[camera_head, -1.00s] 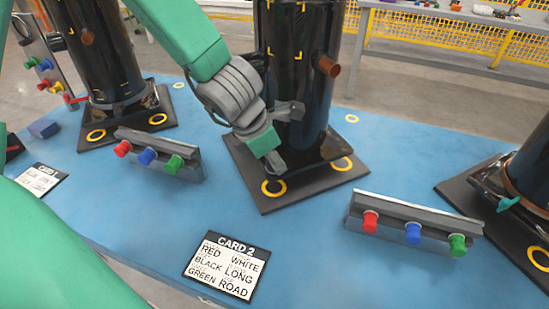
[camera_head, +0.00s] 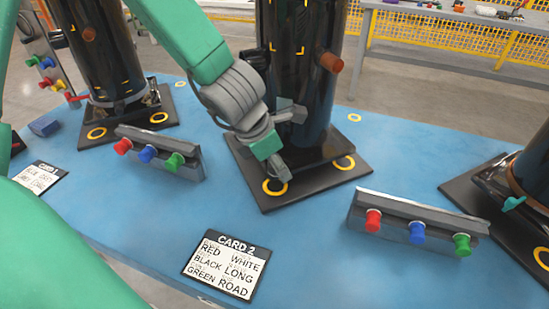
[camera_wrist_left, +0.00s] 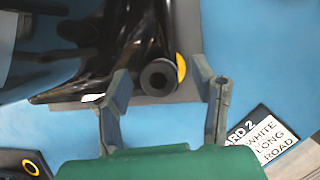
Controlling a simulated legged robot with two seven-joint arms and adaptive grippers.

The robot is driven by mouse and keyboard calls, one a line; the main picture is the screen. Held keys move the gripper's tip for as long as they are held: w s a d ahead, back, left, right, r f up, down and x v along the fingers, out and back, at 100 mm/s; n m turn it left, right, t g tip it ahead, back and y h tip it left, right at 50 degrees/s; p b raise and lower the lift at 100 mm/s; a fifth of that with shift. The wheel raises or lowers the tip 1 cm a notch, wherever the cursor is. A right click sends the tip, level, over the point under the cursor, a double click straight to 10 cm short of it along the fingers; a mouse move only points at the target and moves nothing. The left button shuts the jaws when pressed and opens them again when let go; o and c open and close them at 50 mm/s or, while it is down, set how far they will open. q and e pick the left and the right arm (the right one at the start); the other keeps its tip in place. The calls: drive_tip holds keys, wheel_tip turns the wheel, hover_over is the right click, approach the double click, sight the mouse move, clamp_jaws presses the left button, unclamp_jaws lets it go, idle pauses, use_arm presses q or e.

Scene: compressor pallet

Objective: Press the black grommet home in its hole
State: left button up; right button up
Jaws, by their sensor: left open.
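In the left wrist view a round black piece with a dark centre, which looks like the grommet (camera_wrist_left: 158,77), lies between my fingers. It partly covers a yellow ring (camera_wrist_left: 181,67) on the black base plate. I cannot tell whether it sits in its hole. My left gripper (camera_head: 291,145) is open beside the middle black compressor (camera_head: 305,60); it also shows in the left wrist view (camera_wrist_left: 161,72). One finger is close above the yellow ring (camera_head: 274,187) at the plate's front corner. I cannot make out the grommet in the head view. My right gripper is not in view.
Bars with red, blue and green knobs stand left (camera_head: 158,155) and right (camera_head: 417,225) of the middle plate. A card (camera_head: 226,266) lies in front on the blue surface (camera_head: 320,265). Other compressors stand at left (camera_head: 105,50) and right (camera_head: 510,185). The blue front area is mostly clear.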

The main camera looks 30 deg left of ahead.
use_arm(q)
drive_tip(key=v, duration=1.1)
drive_tip(key=shift+a+r, duration=0.2)
drive_tip(key=shift+r, duration=0.15)
drive_tip(key=shift+s+d, duration=0.1)
drive_tip(key=shift+c, duration=0.4)
